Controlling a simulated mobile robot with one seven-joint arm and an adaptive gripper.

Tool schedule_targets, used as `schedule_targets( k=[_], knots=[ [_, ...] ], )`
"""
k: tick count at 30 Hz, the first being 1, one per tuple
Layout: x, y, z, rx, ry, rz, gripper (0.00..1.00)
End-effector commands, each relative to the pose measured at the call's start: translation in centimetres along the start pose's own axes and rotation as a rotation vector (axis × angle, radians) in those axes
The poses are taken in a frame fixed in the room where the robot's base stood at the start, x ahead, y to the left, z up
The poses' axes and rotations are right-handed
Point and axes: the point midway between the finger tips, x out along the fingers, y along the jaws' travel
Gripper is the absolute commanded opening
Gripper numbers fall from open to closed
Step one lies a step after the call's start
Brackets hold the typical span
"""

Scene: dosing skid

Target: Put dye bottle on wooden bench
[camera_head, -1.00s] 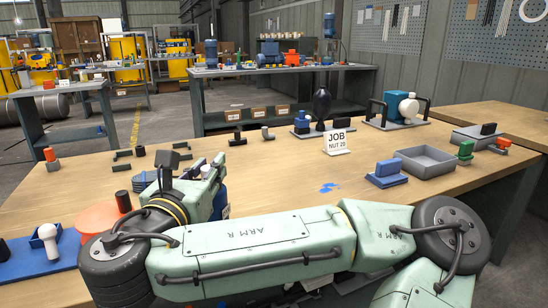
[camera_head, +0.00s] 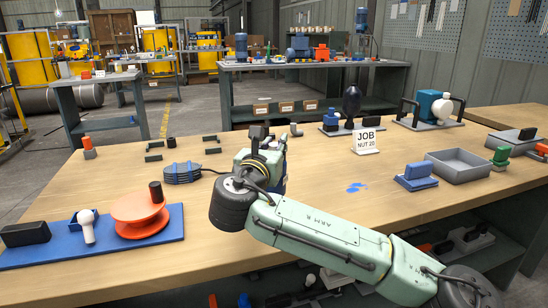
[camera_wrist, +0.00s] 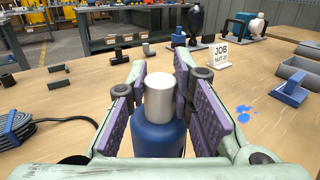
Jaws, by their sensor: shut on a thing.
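The dye bottle (camera_wrist: 158,136) is blue with a silver-grey cap (camera_wrist: 159,97). It stands upright in the wrist view between the purple pads of my gripper (camera_wrist: 166,112), which is shut on it. In the head view my own arm mostly hides the gripper and the bottle. The wooden bench (camera_head: 440,205) spans the picture, and its bare top also shows in the wrist view (camera_wrist: 258,82). The gripper is over the middle of the bench. The bottle's base is hidden, so I cannot tell whether it touches the wood.
The JOB sign (camera_head: 366,141), a blue stain (camera_head: 356,187) and a grey tray (camera_head: 460,166) are to the right. A blue mat (camera_head: 160,238) holds an orange reel (camera_head: 140,210). Bare wood lies around the stain.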

Motion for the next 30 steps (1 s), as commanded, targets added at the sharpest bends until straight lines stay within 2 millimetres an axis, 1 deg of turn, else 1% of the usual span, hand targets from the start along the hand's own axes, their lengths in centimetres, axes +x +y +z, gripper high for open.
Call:
schedule_targets(
  k=[6,14,18,19,27,30],
  knots=[
    [-0.1,0.0,-2.9,0.0,0.002,0.0,0.0],
    [-0.1,0.0,-3.1,0.002,-0.001,0.0,0.0],
    [-0.1,0.0,-3.6,0.001,0.0,0.0,0.0],
    [-0.1,0.0,-3.5,0.001,0.001,0.0,0.23],
    [-0.1,0.0,-3.5,0.001,0.001,0.0,0.41],
    [-0.1,0.0,-3.5,0.001,0.001,0.0,0.41]
  ],
)
